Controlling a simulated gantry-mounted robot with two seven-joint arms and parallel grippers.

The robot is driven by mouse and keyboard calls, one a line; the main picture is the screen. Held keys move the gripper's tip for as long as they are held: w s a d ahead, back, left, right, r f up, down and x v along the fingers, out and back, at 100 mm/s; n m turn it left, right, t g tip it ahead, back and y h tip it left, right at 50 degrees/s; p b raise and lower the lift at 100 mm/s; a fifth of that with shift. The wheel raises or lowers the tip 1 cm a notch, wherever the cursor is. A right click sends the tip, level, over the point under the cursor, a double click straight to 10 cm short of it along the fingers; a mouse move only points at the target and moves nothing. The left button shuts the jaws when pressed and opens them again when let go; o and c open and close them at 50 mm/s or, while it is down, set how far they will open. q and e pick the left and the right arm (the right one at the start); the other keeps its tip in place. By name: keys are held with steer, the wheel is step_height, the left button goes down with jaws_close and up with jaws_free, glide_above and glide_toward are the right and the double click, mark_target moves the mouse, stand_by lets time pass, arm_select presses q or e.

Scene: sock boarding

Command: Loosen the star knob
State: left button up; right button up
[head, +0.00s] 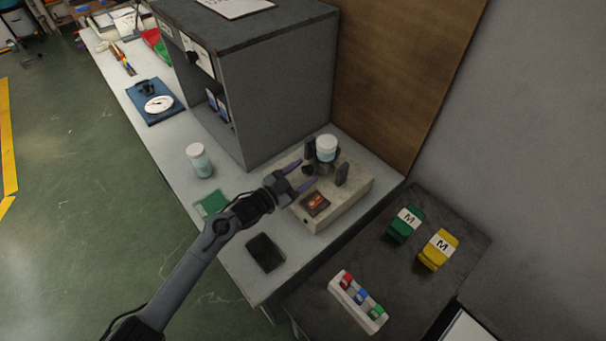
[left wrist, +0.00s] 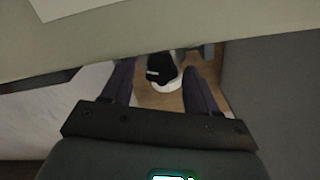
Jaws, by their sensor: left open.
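A small black knob (head: 308,170), which looks like the star knob, is on the near side of a beige bench device (head: 345,197). My left gripper (head: 300,176) is open, its two purple fingers pointing at the knob from the left. In the left wrist view a dark rounded part (left wrist: 160,68) shows between and beyond the fingertips, with a white round edge below it. I cannot tell whether the fingers touch the knob. A white-capped jar (head: 327,148) sits on top of the device between black upright pads. My right gripper is not in view.
A large grey cabinet (head: 285,95) stands just behind the device. Green (head: 405,225) and yellow (head: 438,249) items lie on the dark side table.

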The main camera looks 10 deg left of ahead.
arm_select(q)
steer(key=shift+w+d, duration=0.15)
steer(key=shift+w, duration=0.05)
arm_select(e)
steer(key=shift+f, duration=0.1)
arm_select(q)
steer(key=shift+c, duration=0.3)
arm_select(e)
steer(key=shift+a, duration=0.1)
arm_select(q)
steer(key=c, duration=0.9)
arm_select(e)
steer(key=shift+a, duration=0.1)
arm_select(q)
steer(key=shift+c, duration=0.2)
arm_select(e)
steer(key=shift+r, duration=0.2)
